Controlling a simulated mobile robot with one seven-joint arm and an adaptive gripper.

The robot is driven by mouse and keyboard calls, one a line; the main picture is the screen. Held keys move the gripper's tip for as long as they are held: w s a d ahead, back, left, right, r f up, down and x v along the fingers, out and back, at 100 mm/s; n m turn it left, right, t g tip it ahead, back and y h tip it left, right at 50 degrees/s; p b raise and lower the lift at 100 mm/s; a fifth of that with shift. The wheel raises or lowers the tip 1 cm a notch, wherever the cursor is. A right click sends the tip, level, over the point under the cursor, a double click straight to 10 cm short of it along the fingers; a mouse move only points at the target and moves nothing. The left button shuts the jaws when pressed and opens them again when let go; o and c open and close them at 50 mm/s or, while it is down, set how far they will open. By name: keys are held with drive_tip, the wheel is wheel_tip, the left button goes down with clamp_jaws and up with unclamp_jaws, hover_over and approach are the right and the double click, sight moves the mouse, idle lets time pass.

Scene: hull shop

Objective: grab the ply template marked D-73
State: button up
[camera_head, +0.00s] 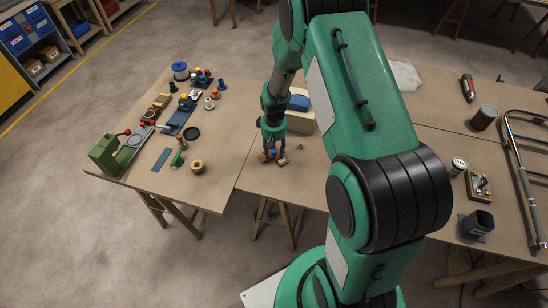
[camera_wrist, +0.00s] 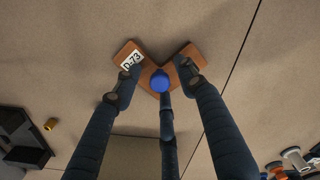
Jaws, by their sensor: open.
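The ply template marked D-73 (camera_wrist: 128,57) is a brown V-shaped piece with a white label on its left arm and a blue knob (camera_wrist: 160,81) near its corner. It lies on the table below my gripper (camera_wrist: 161,88). My gripper is open, with its dark fingers spread around the knob and their tips close over the template. I cannot tell whether they touch it. In the head view, my gripper (camera_head: 272,147) points down at the template (camera_head: 282,161), which is partly hidden by the fingers.
The left table (camera_head: 215,180) holds a green machine (camera_head: 106,154), a wooden ring (camera_head: 197,167) and several small parts. A metal tube frame (camera_head: 520,170) lies at the right. The tabletop in front of the template is clear.

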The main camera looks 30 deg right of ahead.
sight(274, 152)
drive_tip(key=shift+f, duration=0.1)
idle(0.5)
clamp_jaws()
drive_tip(key=shift+r, duration=0.9)
drive_tip(key=shift+s+r+p, duration=0.2)
drive_tip(key=shift+r+p, duration=0.25)
drive_tip(key=shift+r, duration=0.6)
drive_tip(key=s+a, duration=0.1)
drive_tip(key=s, duration=0.4)
drive_tip(key=s+a+p, duration=0.1)
drive_tip(key=s, duration=0.4)
drive_tip(key=s+a+r, duration=0.1)
drive_tip(key=s, duration=0.4)
drive_tip(key=shift+s+a+r, duration=0.1)
drive_tip(key=shift+s+a, duration=0.05)
drive_tip(key=shift+a, duration=0.2)
